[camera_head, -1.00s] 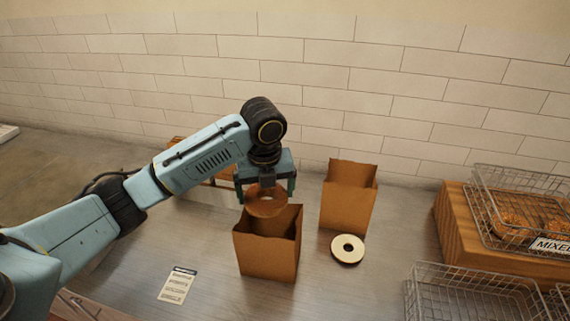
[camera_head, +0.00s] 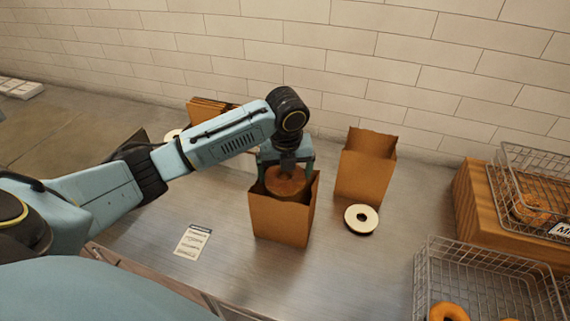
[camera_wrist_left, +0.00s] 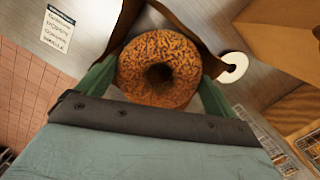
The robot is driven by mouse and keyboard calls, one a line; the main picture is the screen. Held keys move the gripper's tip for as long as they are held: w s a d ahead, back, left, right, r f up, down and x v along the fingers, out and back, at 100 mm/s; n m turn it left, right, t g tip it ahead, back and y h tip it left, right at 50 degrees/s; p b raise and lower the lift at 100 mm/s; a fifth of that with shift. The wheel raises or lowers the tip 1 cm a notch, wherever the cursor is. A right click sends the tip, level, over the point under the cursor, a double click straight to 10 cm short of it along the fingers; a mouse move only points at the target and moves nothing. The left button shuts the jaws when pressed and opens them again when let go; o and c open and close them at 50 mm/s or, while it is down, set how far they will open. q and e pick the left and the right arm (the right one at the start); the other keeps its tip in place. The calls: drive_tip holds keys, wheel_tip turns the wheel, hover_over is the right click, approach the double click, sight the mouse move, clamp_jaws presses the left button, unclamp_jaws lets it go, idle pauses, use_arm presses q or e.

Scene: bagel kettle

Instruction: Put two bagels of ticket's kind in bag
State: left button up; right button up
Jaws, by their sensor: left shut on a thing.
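My left gripper (camera_head: 286,172) is shut on a brown bagel (camera_head: 287,186) and holds it at the mouth of the front paper bag (camera_head: 281,222). The bagel's lower part is hidden behind the bag's front wall. In the left wrist view the bagel (camera_wrist_left: 159,70) shows a dark, mottled topping and sits between the green fingers. The inside of the bag is mostly hidden. My right gripper is not in view.
Wire baskets (camera_head: 484,282) with bagels and a wooden stand (camera_head: 462,205) fill the right side. Folded bags (camera_head: 211,112) lie behind my arm.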

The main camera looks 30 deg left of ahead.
sight(285, 183)
use_arm(q)
drive_tip(key=shift+f+b, duration=0.6)
drive_tip(key=shift+f, duration=1.4)
drive_tip(key=shift+f+b, duration=1.1)
drive_tip(key=shift+f, duration=1.7)
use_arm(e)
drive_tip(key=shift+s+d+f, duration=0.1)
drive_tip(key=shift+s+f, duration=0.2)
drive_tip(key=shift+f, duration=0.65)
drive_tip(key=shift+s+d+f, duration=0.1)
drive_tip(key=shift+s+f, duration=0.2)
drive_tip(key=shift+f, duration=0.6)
use_arm(q)
drive_tip(key=o, duration=0.7)
drive_tip(key=shift+r+p, duration=2.05)
drive_tip(key=shift+r, duration=0.45)
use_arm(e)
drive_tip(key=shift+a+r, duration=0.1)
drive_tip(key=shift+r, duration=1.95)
